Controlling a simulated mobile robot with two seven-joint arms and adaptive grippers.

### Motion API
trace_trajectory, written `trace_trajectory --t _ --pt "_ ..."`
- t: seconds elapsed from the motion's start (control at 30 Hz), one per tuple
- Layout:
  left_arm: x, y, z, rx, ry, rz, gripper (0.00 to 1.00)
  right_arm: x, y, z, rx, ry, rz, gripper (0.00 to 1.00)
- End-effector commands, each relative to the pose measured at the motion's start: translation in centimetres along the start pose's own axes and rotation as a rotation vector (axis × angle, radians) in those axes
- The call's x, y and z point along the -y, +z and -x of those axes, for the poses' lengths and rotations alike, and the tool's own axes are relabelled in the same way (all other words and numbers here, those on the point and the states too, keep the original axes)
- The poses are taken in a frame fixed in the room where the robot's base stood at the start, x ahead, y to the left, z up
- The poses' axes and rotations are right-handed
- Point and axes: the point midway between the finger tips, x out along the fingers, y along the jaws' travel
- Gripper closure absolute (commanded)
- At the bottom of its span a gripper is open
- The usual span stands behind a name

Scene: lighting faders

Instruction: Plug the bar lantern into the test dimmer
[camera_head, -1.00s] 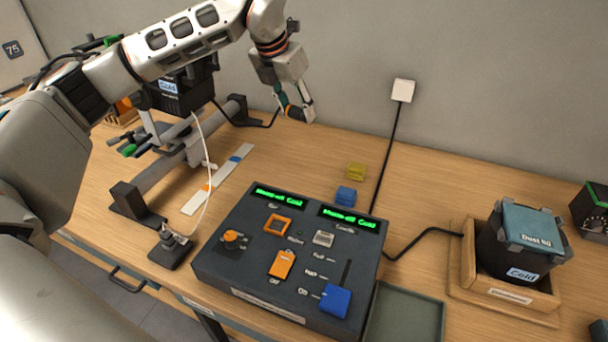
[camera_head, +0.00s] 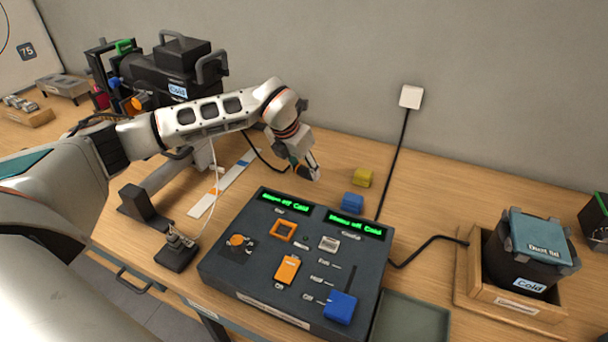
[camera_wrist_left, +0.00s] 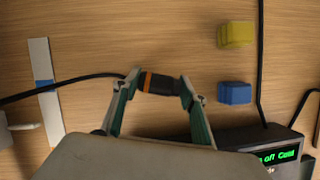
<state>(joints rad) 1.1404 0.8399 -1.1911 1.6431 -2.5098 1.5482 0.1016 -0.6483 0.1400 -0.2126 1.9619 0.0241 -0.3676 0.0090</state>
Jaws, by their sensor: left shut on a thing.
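The bar lantern (camera_head: 178,72) is a black fixture tagged "Cold" at the back left. A black cable runs from its side to my left gripper (camera_head: 304,172). In the left wrist view that gripper (camera_wrist_left: 160,92) is shut on a black plug with an orange band (camera_wrist_left: 160,83), held above the bench. The test dimmer is probably the dark console (camera_head: 235,265) in front, with two green displays. Its top has an orange-framed square (camera_head: 283,230) and a grey one (camera_head: 329,244). The gripper is behind the console, clear of it. My right gripper is not in view.
A yellow block (camera_head: 363,178) and a blue block (camera_head: 353,202) lie behind the console. A bucket (camera_head: 512,255) sits in a wooden holder at right. A striped strip (camera_head: 222,187) and a small black stand (camera_head: 176,254) are at left. A wall cable reaches the bench.

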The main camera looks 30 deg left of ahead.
Motion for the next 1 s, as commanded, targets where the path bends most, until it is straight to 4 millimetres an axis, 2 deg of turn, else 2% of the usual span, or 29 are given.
trace_trajectory --t 0.1,0.2,0.6,0.63,0.7,1.0 --pt "0.1 -0.7 -1.6 -0.003 -0.001 0.000 0.78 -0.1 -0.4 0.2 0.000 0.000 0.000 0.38" --pt "0.0 -1.0 -2.4 -0.001 -0.001 0.000 0.78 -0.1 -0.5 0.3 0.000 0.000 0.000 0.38" --pt "0.0 -1.2 -2.9 0.000 0.000 -0.001 0.78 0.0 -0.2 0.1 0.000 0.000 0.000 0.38" --pt "0.0 -1.2 -2.9 0.000 0.000 -0.001 0.52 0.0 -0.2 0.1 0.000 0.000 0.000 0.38" --pt "0.0 -1.2 -2.8 0.000 0.000 -0.001 0.41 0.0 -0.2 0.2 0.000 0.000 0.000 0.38" --pt "0.0 -1.2 -2.8 0.000 0.000 -0.001 0.41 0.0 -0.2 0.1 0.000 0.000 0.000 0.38"
